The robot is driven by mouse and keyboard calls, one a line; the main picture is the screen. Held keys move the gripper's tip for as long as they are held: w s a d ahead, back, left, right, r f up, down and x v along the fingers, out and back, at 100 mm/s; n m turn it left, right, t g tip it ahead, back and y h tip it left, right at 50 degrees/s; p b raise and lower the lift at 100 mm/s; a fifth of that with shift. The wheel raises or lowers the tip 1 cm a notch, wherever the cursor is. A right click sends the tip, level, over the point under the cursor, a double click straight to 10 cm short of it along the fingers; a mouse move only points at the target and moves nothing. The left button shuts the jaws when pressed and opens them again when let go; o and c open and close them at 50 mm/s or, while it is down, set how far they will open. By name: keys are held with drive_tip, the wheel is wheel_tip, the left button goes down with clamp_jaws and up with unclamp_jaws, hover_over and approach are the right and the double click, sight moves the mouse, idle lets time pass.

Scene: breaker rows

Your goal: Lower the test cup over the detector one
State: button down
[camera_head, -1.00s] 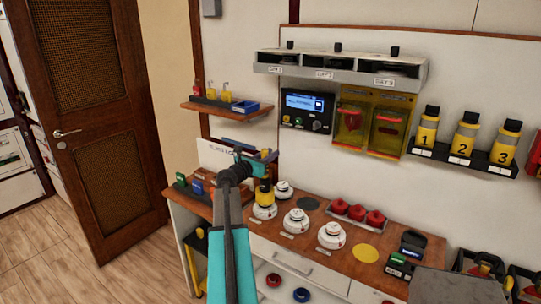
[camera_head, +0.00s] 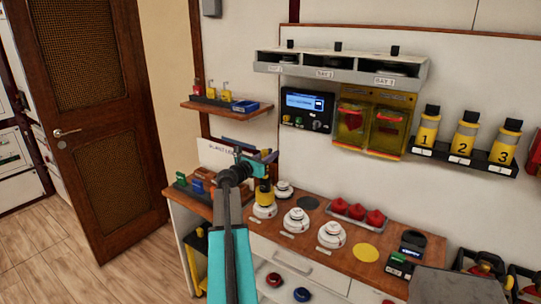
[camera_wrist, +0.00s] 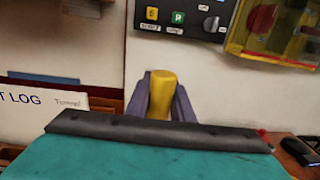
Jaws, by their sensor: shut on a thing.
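The yellow test cup (camera_head: 264,192) is upright, held in my gripper (camera_head: 262,163). Its dark lower end meets the top of the leftmost front detector (camera_head: 264,210), a white round unit on the bench. I cannot tell whether it rests fully on it. In the wrist view, the yellow body (camera_wrist: 161,95) stands between my two purple-grey fingers, which are shut on it. The cup's lower end and the detector are hidden there by my own wrist.
Other white detectors (camera_head: 296,220) stand close right and behind. Red domes (camera_head: 375,217) sit in a tray. A control panel (camera_head: 306,108) and yellow-framed boxes (camera_head: 370,122) hang on the wall. Numbered yellow bottles (camera_head: 465,138) stand on a right shelf.

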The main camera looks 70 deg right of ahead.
drive_tip(key=shift+f+b, duration=0.75)
drive_tip(key=shift+f, duration=0.45)
idle(0.3)
drive_tip(key=c, duration=1.5)
unclamp_jaws()
drive_tip(key=shift+o, duration=0.2)
drive_tip(key=shift+a, duration=0.15)
drive_tip(key=b+v, duration=0.3)
drive_tip(key=v, duration=1)
drive_tip(key=shift+a, duration=0.25)
